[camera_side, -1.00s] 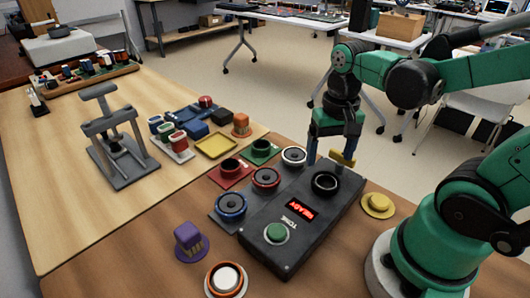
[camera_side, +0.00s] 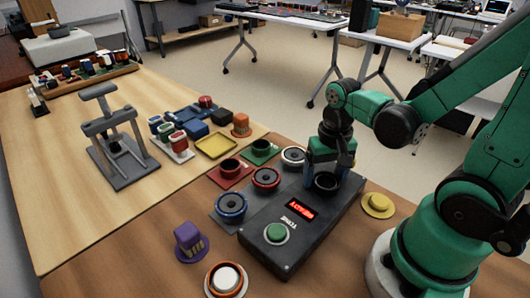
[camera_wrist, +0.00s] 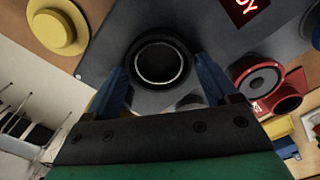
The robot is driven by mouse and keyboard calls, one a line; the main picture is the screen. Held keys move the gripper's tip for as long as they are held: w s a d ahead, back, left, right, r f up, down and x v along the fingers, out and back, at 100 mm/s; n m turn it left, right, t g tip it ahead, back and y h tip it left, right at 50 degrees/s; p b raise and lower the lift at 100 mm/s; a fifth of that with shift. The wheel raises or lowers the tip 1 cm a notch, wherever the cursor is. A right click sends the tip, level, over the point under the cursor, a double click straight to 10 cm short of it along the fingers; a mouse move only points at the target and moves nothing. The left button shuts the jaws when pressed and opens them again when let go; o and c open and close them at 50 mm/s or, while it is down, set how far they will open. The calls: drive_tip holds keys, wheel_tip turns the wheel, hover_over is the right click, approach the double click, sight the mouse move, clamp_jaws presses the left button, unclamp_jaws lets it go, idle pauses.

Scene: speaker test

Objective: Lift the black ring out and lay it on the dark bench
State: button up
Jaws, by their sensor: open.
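The black ring (camera_wrist: 159,43) sits in the far end of the dark grey tester box (camera_side: 262,241); its rim also shows in the side view (camera_side: 326,183) below my gripper. My gripper (camera_wrist: 160,68) is open, with one blue finger on each side of the ring. In the side view my gripper (camera_side: 329,172) points down just over the ring and partly covers it. I cannot tell whether the fingers touch the ring. The brown wooden surface (camera_side: 130,262) around the box is the darker of the two tabletops.
The box carries a red lit display (camera_side: 300,210) and a green button (camera_side: 276,232). Several speakers, such as the blue-rimmed one (camera_side: 231,206), stand along its left. A yellow round part (camera_side: 378,204) lies to the right. The front left wood is clear around a purple part (camera_side: 189,240).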

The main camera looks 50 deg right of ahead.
drive_tip(key=c, duration=0.8)
drive_tip(key=shift+r, duration=0.1)
drive_tip(key=shift+c, duration=0.2)
